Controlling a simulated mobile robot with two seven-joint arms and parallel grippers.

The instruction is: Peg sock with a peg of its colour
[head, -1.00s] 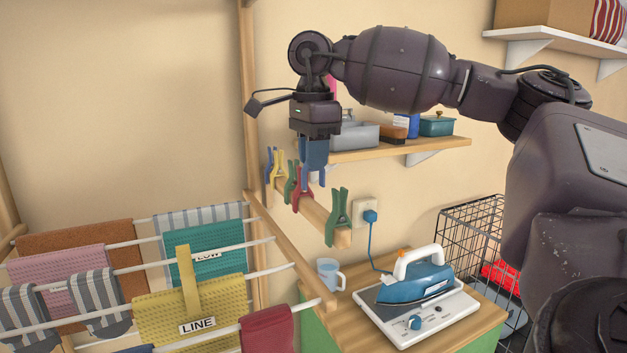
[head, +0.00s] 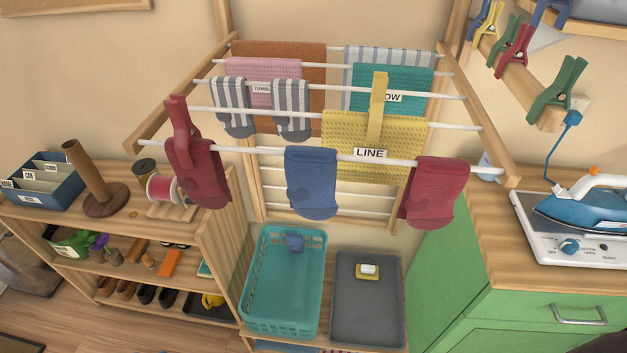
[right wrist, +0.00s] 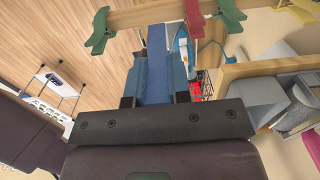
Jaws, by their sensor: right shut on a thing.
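A blue sock (head: 312,183) hangs over the front rod of the drying rack, with no peg on it. A red sock (head: 434,190) hangs to its right, also bare. Another red sock (head: 203,175) at the left carries a red peg (head: 180,122). My right gripper (right wrist: 157,88) is shut on a blue peg (right wrist: 157,42) close to the wooden peg rail (right wrist: 140,16); whether the peg is clear of the rail I cannot tell. Blue shows at the head view's top edge. My left gripper is not in view.
The rail holds a red peg (head: 514,52), a green peg (head: 558,92) and others. A yellow cloth (head: 345,130) with a yellow peg hangs behind the blue sock. An iron (head: 585,205) stands right of the rack. A teal basket (head: 248,285) is below.

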